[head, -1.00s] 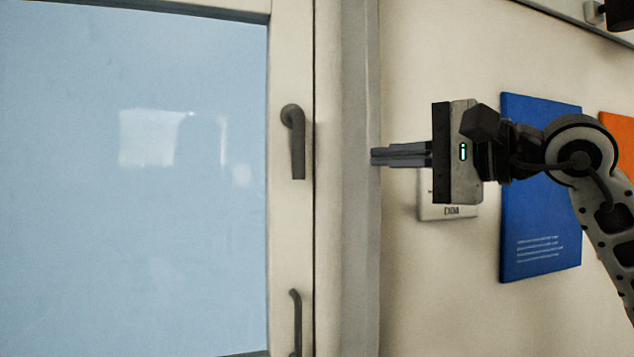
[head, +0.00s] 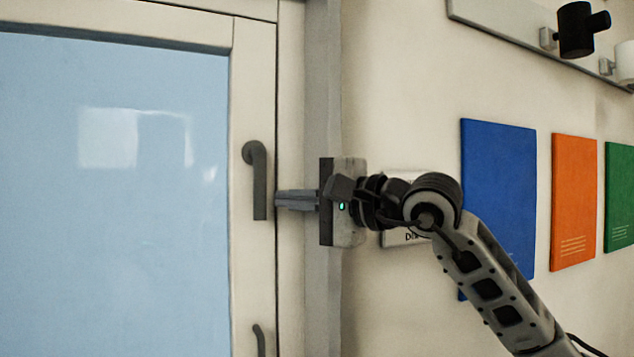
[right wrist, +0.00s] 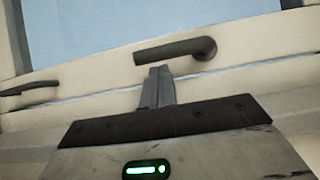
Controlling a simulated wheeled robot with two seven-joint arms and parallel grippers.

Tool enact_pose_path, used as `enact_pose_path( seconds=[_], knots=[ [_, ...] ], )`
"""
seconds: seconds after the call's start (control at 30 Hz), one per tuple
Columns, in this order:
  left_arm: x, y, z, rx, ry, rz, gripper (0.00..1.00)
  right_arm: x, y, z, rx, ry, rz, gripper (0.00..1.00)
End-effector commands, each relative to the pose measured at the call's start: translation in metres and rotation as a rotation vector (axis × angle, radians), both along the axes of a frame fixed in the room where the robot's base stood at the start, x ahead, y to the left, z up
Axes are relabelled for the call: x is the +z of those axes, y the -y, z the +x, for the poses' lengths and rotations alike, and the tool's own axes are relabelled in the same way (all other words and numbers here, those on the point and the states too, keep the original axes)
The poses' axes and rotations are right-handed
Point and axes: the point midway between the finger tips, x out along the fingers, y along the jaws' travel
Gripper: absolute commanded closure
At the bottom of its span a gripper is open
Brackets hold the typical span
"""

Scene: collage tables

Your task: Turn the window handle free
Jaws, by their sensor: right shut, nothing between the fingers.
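The dark grey window handle (head: 258,180) is on the right frame of the window (head: 120,200), its lever hanging straight down from the pivot at its top. My right gripper (head: 280,200) is shut and empty, its fingers pointing left at the lower part of the lever. The fingertips are very close to the lever's right side; I cannot tell if they touch. In the right wrist view the handle (right wrist: 175,50) lies just beyond the shut fingers (right wrist: 158,82), near the lever's free end. My left gripper is not in view.
A second handle (head: 258,340) sits lower on the frame, and shows in the right wrist view (right wrist: 30,88). Blue (head: 497,195), orange (head: 573,200) and green (head: 619,195) panels hang on the right wall. A rail with a black fixture (head: 577,30) is above them.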

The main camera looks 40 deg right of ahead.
Motion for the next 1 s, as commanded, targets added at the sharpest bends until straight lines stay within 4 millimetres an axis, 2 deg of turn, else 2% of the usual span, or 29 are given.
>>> enact_pose_path(
  seconds=[0.17, 1.0],
  knots=[
    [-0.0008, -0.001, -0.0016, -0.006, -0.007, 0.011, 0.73, 0.0001, -0.0031, 0.0066, 0.001, 0.002, -0.002, 1.0],
    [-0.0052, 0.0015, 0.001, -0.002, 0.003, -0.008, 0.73, -0.004, -0.0105, 0.0087, 0.004, 0.021, 0.081, 1.0]
  ],
)
